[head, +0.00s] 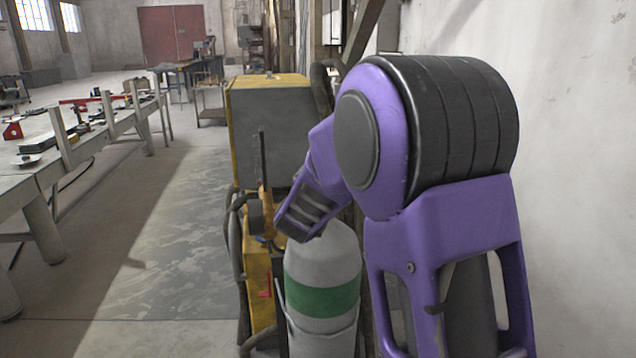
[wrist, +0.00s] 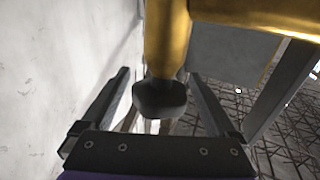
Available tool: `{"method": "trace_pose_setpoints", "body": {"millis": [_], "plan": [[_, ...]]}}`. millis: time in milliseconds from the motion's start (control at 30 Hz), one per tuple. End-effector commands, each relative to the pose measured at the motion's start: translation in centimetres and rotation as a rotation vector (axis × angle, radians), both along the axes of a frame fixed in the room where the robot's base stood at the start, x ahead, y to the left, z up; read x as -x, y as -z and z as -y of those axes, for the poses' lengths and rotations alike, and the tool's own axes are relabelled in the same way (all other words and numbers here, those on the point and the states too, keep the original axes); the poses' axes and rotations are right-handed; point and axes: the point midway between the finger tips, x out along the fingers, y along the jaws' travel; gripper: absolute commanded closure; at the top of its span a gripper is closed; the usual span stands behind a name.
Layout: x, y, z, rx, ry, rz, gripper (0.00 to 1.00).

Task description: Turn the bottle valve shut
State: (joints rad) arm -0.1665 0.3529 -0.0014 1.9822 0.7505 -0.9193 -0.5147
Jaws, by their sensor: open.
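The gas bottle (head: 322,265), pale grey with a green band, stands upright beside my arm in the head view. In the wrist view a dark rounded valve knob (wrist: 160,98) sits at the end of a brass valve body (wrist: 167,45). My gripper (wrist: 160,75) is open, with one dark finger on each side of the knob. Gaps show between the knob and both fingers, and nothing is held.
A yellow and grey machine (head: 270,125) stands just behind the bottle, with hoses at its side. A white wall (head: 575,180) is close on the right. A workbench (head: 60,150) with tools stands at left. The floor (head: 165,250) between bench and machine is clear.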

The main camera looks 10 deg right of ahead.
Motion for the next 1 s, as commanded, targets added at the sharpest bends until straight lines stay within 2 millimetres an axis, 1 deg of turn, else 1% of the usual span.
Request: {"method": "trace_pose_setpoints", "body": {"millis": [167,400,600,700,800,1000], "plan": [[3.1,-0.1,-1.5,-0.001,-0.004,-0.001,0.06],[8.6,-0.1,-3.9,-0.001,-0.005,0.0,0.06],[12.5,-0.1,-5.5,-0.001,-0.003,0.0,0.06],[13.9,-0.1,-6.1,-0.001,-0.003,0.001,0.06],[14.8,0.0,-6.4,0.0,-0.001,0.0,0.06],[15.3,0.0,-6.6,0.0,0.0,0.001,0.06]]}}
